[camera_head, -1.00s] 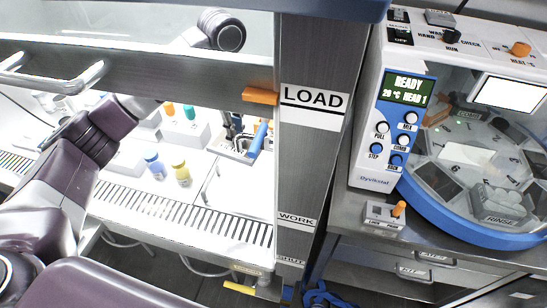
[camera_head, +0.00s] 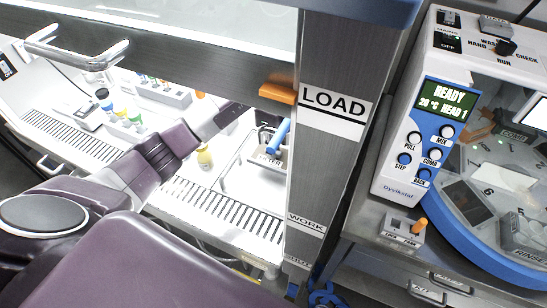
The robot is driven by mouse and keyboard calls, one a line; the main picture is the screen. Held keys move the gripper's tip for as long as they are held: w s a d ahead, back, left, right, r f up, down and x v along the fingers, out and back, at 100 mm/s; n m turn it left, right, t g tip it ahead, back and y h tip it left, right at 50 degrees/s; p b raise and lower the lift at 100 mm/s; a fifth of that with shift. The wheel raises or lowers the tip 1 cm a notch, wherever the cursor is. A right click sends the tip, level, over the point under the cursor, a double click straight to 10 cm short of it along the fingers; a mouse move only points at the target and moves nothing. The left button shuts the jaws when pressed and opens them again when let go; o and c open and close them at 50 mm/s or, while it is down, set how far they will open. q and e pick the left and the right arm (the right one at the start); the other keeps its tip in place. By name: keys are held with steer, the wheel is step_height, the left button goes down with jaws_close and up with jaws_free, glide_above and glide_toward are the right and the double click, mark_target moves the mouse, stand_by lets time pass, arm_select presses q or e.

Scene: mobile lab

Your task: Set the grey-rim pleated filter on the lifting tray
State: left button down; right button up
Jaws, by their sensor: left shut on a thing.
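My left arm (camera_head: 165,150) reaches from the lower left into the bright cabinet, and its dark forearm end (camera_head: 232,115) runs up behind the sash bar. The left gripper's fingers and the thing in them cannot be made out there. I cannot pick out the grey-rim pleated filter. A small grey tray (camera_head: 268,164) with a lettered front, partly readable as FILTER, stands inside the cabinet by the LOAD post. A blue cylinder (camera_head: 279,134) rises at it. I cannot tell whether this is the lifting tray. My right gripper is not in view.
The LOAD post (camera_head: 333,150) and sash bar (camera_head: 180,75) bound the opening, with an orange block (camera_head: 277,93) at their corner. A yellow-capped bottle (camera_head: 205,157) and several others stand inside. A slotted grille (camera_head: 222,210) lines the front. A READY machine (camera_head: 440,130) stands right.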

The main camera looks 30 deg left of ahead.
arm_select(q)
steer(key=shift+f, duration=0.3)
step_height(320, 180, down, 4)
steer(key=shift+r+p, duration=0.25)
steer(key=shift+p, duration=0.1)
steer(key=shift+f, duration=0.35)
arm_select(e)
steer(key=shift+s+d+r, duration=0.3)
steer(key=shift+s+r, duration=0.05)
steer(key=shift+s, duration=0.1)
arm_select(q)
steer(key=shift+f, duration=0.1)
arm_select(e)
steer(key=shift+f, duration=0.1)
arm_select(q)
steer(key=c, duration=2)
jaws_free()
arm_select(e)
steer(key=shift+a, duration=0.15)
